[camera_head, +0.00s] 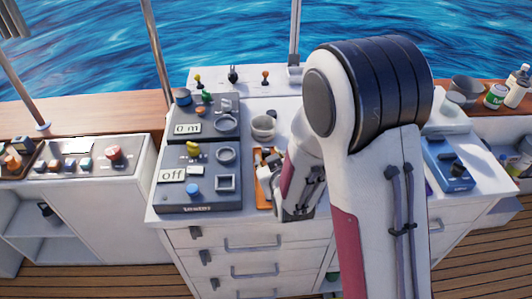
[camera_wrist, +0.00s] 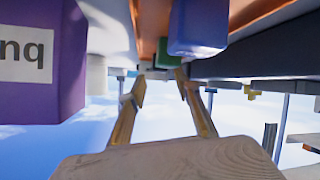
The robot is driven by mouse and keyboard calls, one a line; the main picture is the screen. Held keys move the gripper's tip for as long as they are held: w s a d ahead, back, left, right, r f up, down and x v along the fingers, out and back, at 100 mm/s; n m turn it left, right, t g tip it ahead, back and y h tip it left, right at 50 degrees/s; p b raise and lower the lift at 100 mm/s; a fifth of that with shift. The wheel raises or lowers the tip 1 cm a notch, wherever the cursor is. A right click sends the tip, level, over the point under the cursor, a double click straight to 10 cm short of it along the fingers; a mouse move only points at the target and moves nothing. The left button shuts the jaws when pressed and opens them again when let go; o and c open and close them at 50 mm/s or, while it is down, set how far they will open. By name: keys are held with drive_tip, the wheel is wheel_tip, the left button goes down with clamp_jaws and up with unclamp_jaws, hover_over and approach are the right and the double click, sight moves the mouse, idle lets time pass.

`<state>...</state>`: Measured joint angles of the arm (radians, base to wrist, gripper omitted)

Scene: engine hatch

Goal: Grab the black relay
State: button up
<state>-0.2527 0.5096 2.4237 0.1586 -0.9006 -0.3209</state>
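My gripper (camera_wrist: 162,88) shows in the wrist view with its two fingers apart and nothing clearly held between them. The wrist view looks upside down. A blue-violet block (camera_wrist: 198,28) and a green block (camera_wrist: 167,54) sit just beyond the fingertips, by an orange-brown tray edge (camera_wrist: 147,22). I cannot make out the black relay for certain in either view. In the head view, my arm hides much of the orange tray (camera_head: 262,201) on the middle counter, and the fingertips are not clear there.
A purple box (camera_wrist: 72,70) with a white label stands close left of the fingers in the wrist view.

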sight(266, 152)
drive_tip(key=shift+x, duration=2.45)
drive_tip(key=shift+s, duration=0.1)
clamp_jaws()
